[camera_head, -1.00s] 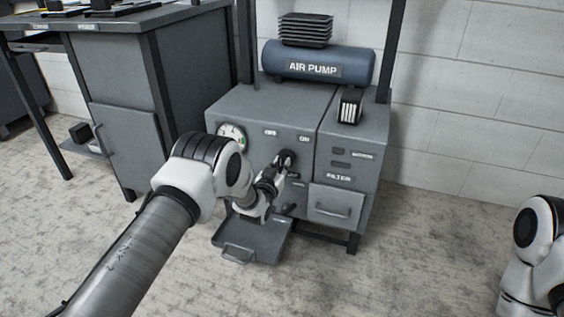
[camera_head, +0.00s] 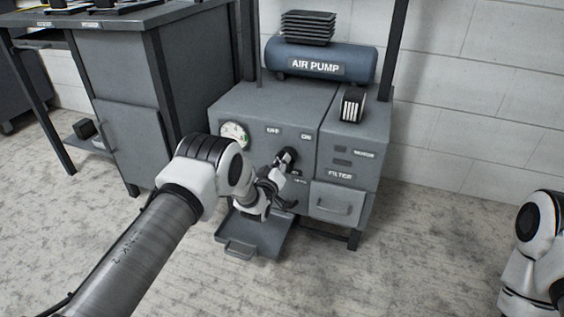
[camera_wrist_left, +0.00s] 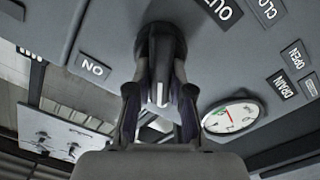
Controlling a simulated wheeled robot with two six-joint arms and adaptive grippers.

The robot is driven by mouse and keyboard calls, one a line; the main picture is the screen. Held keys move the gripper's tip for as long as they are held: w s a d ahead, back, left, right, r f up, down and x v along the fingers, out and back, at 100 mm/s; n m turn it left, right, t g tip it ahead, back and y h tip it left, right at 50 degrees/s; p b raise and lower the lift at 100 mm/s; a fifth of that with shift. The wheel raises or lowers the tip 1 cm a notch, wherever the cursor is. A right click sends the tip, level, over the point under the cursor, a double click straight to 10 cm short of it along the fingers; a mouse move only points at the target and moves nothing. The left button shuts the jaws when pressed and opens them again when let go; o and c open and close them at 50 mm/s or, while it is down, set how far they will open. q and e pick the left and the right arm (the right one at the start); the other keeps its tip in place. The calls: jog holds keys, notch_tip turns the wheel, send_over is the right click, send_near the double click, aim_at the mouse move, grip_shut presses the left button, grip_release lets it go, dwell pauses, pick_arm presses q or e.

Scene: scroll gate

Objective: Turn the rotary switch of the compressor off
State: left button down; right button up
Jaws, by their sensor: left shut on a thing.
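The compressor (camera_head: 262,105) is a grey cabinet with a blue tank (camera_head: 345,62) marked AIR PUMP on top. OFF and ON labels sit on its front, above the rotary switch. My left gripper (camera_head: 284,161) is at the front panel, at the dark rotary switch. In the left wrist view the dark switch (camera_wrist_left: 160,45) stands out from the panel, and the fingers of my left gripper (camera_wrist_left: 160,100) are shut on it from both sides. The ON label (camera_wrist_left: 94,67) appears upside down there. The arm and gripper partly hide the switch in the head view. My right gripper is out of view.
A round gauge (camera_head: 234,134) is on the panel left of the switch. An open tray (camera_head: 252,232) juts out below it. The filter unit with a drawer (camera_head: 337,203) stands to the right. A grey workbench (camera_head: 130,110) stands at left.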

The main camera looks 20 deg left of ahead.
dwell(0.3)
pick_arm(q)
jog(key=c, duration=1)
grip_release()
jog(key=shift+c, duration=0.2)
jog(key=shift+s, duration=0.1)
jog(key=s, duration=1.1)
jog(key=shift+s+a, duration=0.2)
jog(key=shift+s, duration=0.2)
jog(key=shift+f, duration=0.1)
